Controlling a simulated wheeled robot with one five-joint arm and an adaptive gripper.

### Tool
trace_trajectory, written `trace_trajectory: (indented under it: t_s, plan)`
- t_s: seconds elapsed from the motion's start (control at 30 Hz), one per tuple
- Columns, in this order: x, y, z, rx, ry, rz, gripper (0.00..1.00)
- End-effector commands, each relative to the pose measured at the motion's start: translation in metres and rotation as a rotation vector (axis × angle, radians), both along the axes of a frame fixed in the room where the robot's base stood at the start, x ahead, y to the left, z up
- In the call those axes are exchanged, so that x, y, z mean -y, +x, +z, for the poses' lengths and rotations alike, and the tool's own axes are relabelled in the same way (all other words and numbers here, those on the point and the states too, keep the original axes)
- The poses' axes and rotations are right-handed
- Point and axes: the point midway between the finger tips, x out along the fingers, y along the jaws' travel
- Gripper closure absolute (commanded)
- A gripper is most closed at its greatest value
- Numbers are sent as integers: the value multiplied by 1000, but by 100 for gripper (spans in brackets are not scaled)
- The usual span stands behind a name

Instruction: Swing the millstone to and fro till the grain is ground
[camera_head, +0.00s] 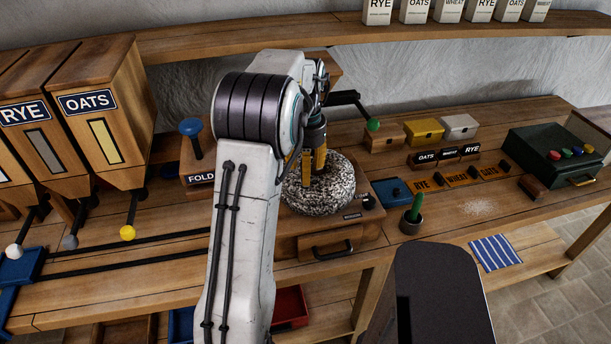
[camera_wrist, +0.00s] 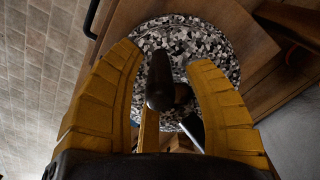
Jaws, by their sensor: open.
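The round speckled black-and-white millstone (camera_head: 326,200) lies on its wooden mill body on the bench. It also shows in the wrist view (camera_wrist: 210,42). My gripper (camera_head: 312,172) is over the millstone with its yellow fingers pointing down. In the wrist view my gripper (camera_wrist: 164,62) is open. A dark upright handle (camera_wrist: 160,80) stands between the fingers, and I see space on both sides of it. In the head view the handle is hidden by my fingers. No grain can be made out on the stone. A drawer (camera_head: 335,248) with a black pull is under the mill.
RYE and OATS hoppers (camera_head: 105,100) with levers stand at the left. A blue-knobbed post (camera_head: 191,128) is left of the mill. A green-knobbed lever (camera_head: 373,125), small boxes (camera_head: 425,131), a potted cactus (camera_head: 411,216) and a dark green case (camera_head: 548,150) are to the right.

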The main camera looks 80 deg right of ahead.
Motion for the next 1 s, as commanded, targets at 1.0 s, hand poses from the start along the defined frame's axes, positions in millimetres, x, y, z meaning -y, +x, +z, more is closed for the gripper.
trace_trajectory:
  t_s: [1.0]
  plan:
    - [0, 0, -26, 0, 0, 1, 82]
